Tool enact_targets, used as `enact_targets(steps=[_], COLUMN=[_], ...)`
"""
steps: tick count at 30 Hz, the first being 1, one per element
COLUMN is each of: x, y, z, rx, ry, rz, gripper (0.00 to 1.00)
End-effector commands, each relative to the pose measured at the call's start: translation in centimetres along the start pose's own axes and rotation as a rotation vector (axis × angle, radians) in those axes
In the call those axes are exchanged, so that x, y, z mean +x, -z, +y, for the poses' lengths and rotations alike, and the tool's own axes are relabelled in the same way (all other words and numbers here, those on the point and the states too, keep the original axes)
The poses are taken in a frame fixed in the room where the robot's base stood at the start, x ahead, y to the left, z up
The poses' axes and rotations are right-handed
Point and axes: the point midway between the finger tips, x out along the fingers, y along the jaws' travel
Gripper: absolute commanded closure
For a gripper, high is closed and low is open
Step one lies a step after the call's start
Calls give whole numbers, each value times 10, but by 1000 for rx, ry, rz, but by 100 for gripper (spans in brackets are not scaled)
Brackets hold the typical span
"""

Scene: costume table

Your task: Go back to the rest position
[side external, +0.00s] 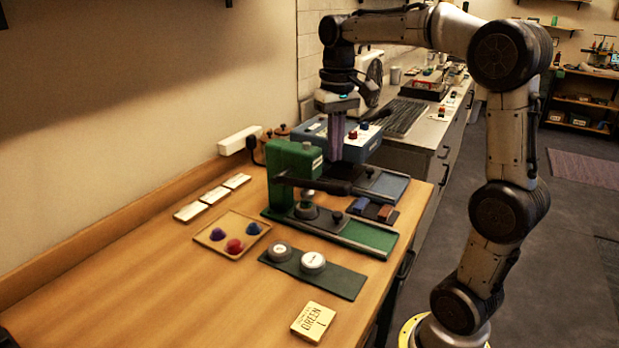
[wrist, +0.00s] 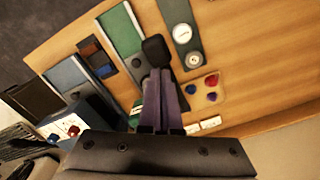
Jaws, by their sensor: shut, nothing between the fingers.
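My gripper (side external: 336,158) is shut and empty, pointing down above the far part of the wooden table. In the side view its purple fingers are close behind the green press (side external: 294,163) and in front of the blue-grey machine (side external: 362,141). I cannot tell whether the fingers touch either one. In the wrist view the shut fingers (wrist: 162,76) lie beside the black handle (wrist: 156,50) of the press, with no object between them.
A dark mat (side external: 343,283) with two round pieces, a tray (side external: 213,246) with red and blue domes, and a card marked GREEN (side external: 313,322) lie nearer the camera. White cards (side external: 190,211) line the wall side.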

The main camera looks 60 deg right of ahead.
Motion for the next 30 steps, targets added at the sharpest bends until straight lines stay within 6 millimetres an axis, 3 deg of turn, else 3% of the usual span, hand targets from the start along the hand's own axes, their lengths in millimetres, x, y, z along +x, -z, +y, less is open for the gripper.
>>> enact_targets(steps=[4,7,10,13,18,21,25,30], x=[-3,-20,-29,-26,2,25,53,75], y=[-2,-17,-54,-95,-152,-174,-189,-190], z=[-5,-17,-30,-39,-43,-41,-39,-39], rx=[-16,-60,-129,-219,-362,-428,-482,-506], ry=[1,9,20,40,82,105,124,126], rz=[10,59,105,178,306,371,429,459], gripper=[100,100,100,100,100,100,100,100])
